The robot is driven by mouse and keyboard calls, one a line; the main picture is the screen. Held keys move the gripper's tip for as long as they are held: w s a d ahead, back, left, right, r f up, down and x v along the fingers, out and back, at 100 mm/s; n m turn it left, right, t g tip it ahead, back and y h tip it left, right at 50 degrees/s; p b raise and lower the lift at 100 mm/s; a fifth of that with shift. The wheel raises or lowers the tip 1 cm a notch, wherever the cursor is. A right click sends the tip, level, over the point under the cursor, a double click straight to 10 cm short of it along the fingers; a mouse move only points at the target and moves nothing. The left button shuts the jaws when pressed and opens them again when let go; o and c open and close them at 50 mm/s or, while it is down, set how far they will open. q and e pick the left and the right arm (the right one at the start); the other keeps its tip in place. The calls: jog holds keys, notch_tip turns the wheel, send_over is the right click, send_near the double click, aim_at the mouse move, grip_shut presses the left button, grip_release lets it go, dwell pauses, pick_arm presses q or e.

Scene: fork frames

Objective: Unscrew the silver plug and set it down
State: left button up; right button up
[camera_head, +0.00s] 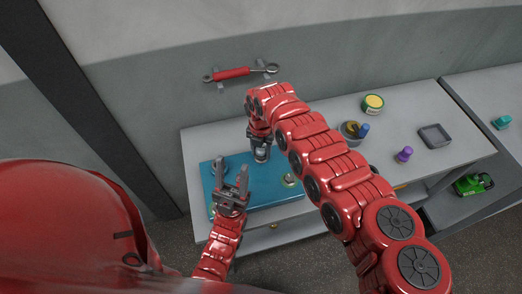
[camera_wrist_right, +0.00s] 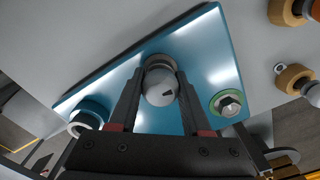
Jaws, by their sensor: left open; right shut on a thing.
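The silver plug (camera_wrist_right: 161,86) is a round metal piece with a small dark mark on its face. It sits between the two fingers of my right gripper (camera_wrist_right: 160,76), which is shut on it. In the head view my right gripper (camera_head: 261,146) points down at the blue plate (camera_head: 244,206) on the bench, with the plug (camera_head: 262,156) low at its tips. I cannot tell whether the plug is still seated in the plate. My left gripper (camera_head: 233,171) is open and empty above the plate's front left part, its fingers pointing up in the picture.
The plate also bears a silver fitting (camera_wrist_right: 88,114) and a hex bolt in a green ring (camera_wrist_right: 228,104). On the bench (camera_head: 340,190) stand a yellow-green tin (camera_head: 373,102), a purple knob (camera_head: 404,154) and a dark tray (camera_head: 435,136). A red-handled wrench (camera_head: 232,73) hangs on the wall.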

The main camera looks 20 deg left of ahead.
jog(key=n, duration=0.4)
jog(key=shift+r, duration=0.1)
jog(key=n, duration=0.3)
jog(key=o, duration=0.8)
jog(key=shift+c, duration=0.2)
jog(key=shift+m, duration=1.2)
jog(key=m, duration=0.4)
jog(key=shift+m, duration=0.3)
